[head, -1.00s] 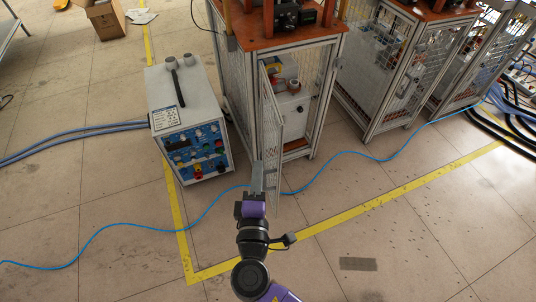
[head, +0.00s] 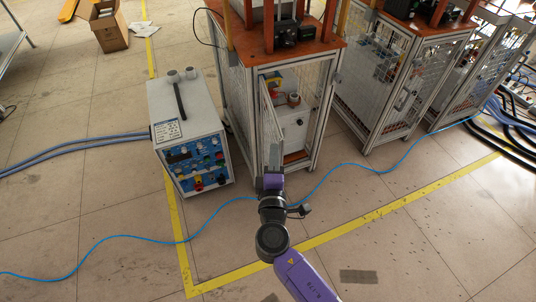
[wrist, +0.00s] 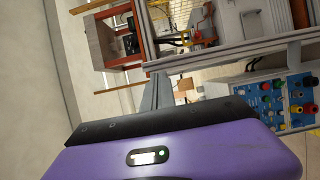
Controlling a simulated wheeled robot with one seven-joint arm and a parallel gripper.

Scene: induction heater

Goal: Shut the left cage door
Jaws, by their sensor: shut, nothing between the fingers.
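The left cage (head: 235,75) is an aluminium frame with mesh walls and an orange-brown top. Its mesh door (head: 268,112) is hinged on the left of the front opening and stands ajar, seen nearly edge-on. My gripper (head: 275,156) is shut and empty, at the lower part of the door near its free edge. The fingers overlap the door in the head view, so I cannot tell whether they touch it. In the wrist view my grey fingers (wrist: 154,92) are together, with grey cage framing beyond them.
A white control unit (head: 190,135) with a blue panel stands close left of the cage; it also shows in the wrist view (wrist: 285,101). A blue cable (head: 130,238) crosses the floor. More cages (head: 385,75) stand to the right. The front floor is mostly clear.

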